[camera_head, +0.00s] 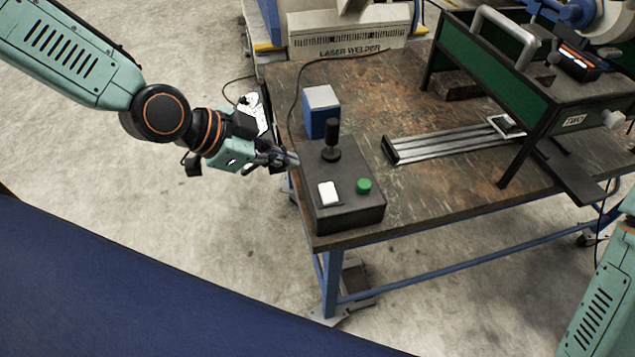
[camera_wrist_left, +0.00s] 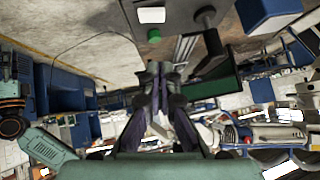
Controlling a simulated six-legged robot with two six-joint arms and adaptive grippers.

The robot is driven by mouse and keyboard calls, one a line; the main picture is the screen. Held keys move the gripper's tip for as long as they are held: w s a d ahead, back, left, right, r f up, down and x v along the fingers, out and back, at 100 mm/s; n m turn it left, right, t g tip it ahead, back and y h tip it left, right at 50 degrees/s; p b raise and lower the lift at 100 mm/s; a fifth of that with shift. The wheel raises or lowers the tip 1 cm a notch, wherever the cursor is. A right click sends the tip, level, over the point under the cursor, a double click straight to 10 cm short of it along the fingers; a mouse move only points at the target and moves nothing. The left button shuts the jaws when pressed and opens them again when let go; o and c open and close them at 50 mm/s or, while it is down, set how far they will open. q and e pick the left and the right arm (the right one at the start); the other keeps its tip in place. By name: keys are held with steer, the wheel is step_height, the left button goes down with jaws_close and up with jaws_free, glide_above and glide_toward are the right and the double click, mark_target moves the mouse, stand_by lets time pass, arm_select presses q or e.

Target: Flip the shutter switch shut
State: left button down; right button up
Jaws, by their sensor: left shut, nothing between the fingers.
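A dark control box (camera_head: 345,208) sits at the near left corner of the worn table. On its top are a white rocker switch (camera_head: 328,193), a green button (camera_head: 364,186) and a black joystick (camera_head: 331,140). I cannot tell which way the switch is tipped. My left gripper (camera_head: 292,160) is shut and empty, its fingertips close to the box's left side, near the joystick end. Whether they touch the box is unclear. In the left wrist view the shut fingers (camera_wrist_left: 160,72) point toward the box, with the white switch (camera_wrist_left: 152,14) at the top edge. My right gripper is out of view.
A blue and white block (camera_head: 321,110) stands just behind the joystick. A metal rail (camera_head: 445,144) lies mid-table, and a green-sided frame (camera_head: 490,50) stands at the right. A cable runs along the table's left side. Open floor lies left of the table.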

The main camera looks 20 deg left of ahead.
mark_target(331, 187)
arm_select(q)
steer(key=b+x, duration=0.1)
steer(key=x, duration=0.2)
steer(key=b+x, duration=0.1)
steer(key=x, duration=0.3)
steer(key=f+b+x, duration=0.1)
steer(key=x, duration=0.3)
steer(key=shift+s+a+b, duration=0.35)
steer(key=shift+s+a, duration=0.05)
steer(key=shift+a, duration=0.05)
steer(key=shift+w+f, duration=0.1)
steer(key=shift+f, duration=0.6)
steer(key=shift+w+a+f, duration=0.1)
steer(key=shift+a+f, duration=0.1)
steer(key=shift+f, duration=0.05)
steer(key=shift+d, duration=0.1)
